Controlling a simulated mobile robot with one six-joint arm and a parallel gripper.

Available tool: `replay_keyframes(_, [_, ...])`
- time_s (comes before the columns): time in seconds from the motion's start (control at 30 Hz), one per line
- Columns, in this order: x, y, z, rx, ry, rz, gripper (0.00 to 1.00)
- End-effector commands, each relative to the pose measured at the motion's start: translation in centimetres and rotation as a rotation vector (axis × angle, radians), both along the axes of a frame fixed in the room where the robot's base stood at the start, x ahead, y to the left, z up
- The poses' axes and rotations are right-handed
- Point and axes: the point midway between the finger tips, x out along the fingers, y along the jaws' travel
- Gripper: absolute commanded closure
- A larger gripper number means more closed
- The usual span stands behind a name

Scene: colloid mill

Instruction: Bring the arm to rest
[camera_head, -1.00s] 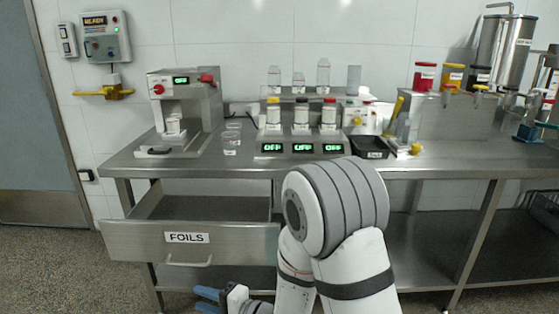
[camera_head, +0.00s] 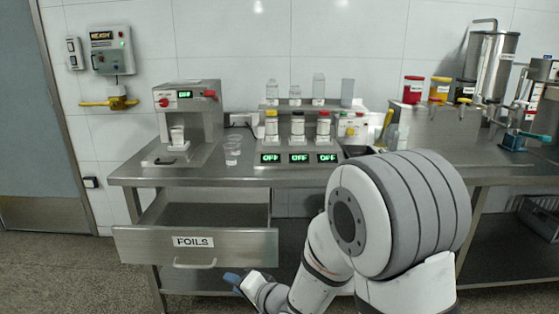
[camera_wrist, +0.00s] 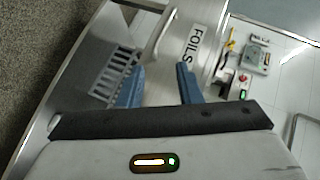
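My gripper (camera_head: 236,280) is low in front of the bench, just below the open drawer labelled FOILS (camera_head: 225,245). In the wrist view my gripper (camera_wrist: 160,80) shows two blue fingers spread apart with nothing between them. The drawer front (camera_wrist: 176,42) with its label and handle lies beyond the fingertips in that view. In the head view my arm rises in front of the bench's right half and hides part of the bench front and lower shelf.
The steel bench (camera_head: 300,176) carries a small machine (camera_head: 188,120) with a cup, several clear cups, and a bottle stand (camera_head: 298,150) with OFF displays. Colored-lid jars (camera_head: 440,90) and a steel tank (camera_head: 490,60) stand right. A wall panel (camera_head: 111,50) reads READY. Floor at left is clear.

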Motion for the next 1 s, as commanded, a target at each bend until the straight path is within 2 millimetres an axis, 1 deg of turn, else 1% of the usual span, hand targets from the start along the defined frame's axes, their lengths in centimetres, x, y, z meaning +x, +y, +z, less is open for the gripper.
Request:
replay_keyframes(0.03, [0.6,-1.4,2.1,-0.064,-0.027,-0.03,0.68])
replay_keyframes(0.07, [0.9,-2.3,2.8,-0.111,-0.04,-0.048,0.68])
replay_keyframes(0.17, [1.6,-6.2,5.9,-0.294,-0.072,-0.114,0.68])
replay_keyframes(0.2, [1.7,-8.0,7.3,-0.375,-0.077,-0.14,0.68])
replay_keyframes(0.27, [1.4,-10.7,9.2,-0.495,-0.069,-0.17,0.68])
replay_keyframes(0.3, [1.0,-12.5,10.5,-0.572,-0.056,-0.183,0.68])
replay_keyframes(0.37, [0.1,-15.0,12.3,-0.679,-0.027,-0.192,0.68])
replay_keyframes(0.4, [-0.8,-16.6,13.6,-0.745,-0.002,-0.192,0.68])
replay_keyframes(0.47, [-2.4,-18.7,15.4,-0.831,0.044,-0.178,0.68])
replay_keyframes(0.5, [-3.5,-20.1,16.7,-0.889,0.077,-0.169,0.68])
replay_keyframes(0.57, [-5.6,-21.8,18.5,-0.961,0.131,-0.136,0.68])
replay_keyframes(0.6, [-7.1,-22.8,19.7,-0.999,0.169,-0.107,0.68])
replay_keyframes(0.67, [-9.5,-23.9,21.3,-1.044,0.223,-0.051,0.68])
replay_keyframes(0.7, [-11.1,-24.4,22.3,-1.066,0.257,-0.011,0.68])
replay_keyframes(0.8, [-14.6,-25.1,24.4,-1.094,0.325,0.092,0.68])
replay_keyframes(0.9, [-17.2,-25.2,25.7,-1.1,0.367,0.176,0.68])
replay_keyframes(1.0, [-18.8,-25.3,26.3,-1.098,0.387,0.229,0.68])
